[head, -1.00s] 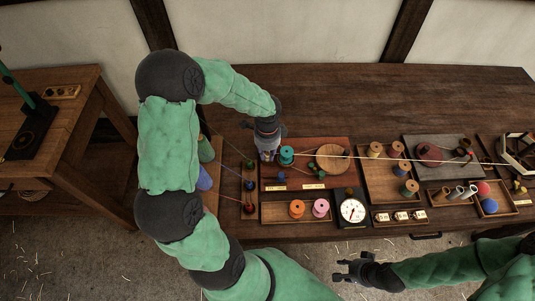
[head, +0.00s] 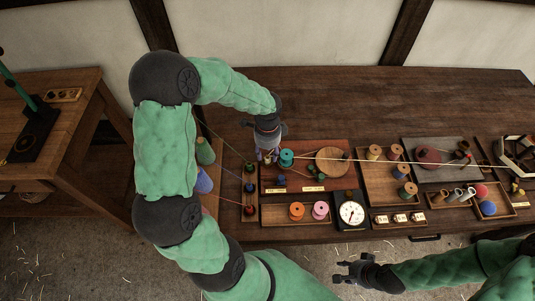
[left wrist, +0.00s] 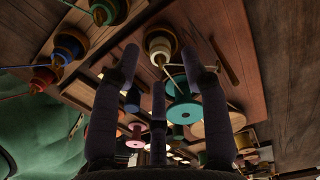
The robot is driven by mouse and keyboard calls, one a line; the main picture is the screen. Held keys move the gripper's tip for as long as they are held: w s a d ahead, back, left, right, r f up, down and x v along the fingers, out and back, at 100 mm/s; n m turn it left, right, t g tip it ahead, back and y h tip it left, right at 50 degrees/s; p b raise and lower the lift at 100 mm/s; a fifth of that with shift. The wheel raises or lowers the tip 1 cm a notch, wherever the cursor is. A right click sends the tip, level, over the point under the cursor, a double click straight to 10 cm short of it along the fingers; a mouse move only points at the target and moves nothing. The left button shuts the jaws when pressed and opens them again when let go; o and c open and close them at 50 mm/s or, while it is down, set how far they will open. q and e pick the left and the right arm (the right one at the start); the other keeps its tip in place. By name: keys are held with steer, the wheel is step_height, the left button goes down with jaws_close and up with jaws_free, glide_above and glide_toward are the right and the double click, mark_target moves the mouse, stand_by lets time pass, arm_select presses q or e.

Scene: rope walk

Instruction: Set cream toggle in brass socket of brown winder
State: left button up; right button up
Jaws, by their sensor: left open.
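The brown winder (head: 299,174) is a reddish-brown board with a teal spool (head: 286,158) and a round wooden disc (head: 330,160). In the left wrist view the cream toggle (left wrist: 159,44) stands inside a brass ring, which looks like the brass socket (left wrist: 162,31), close to the teal spool (left wrist: 184,112). My left gripper (head: 265,157) is over the winder's upper left corner. Its fingers (left wrist: 160,58) are spread apart, with the toggle seen between and beyond them; I see no contact. How deep the toggle sits is hidden. My right gripper (head: 342,270) is open and empty in front of the table.
A rack with green, blue and red knobs (head: 249,187) stands left of the winder. A tray with orange and pink spools (head: 297,209) and a white dial (head: 351,212) lie in front. A cream cord (head: 380,159) runs right. The table's back is clear.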

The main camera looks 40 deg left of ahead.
mark_target(267, 157)
arm_select(q)
step_height(267, 157, up, 10)
steer(key=p, duration=0.2)
steer(key=shift+f, duration=0.2)
stand_by(1.3)
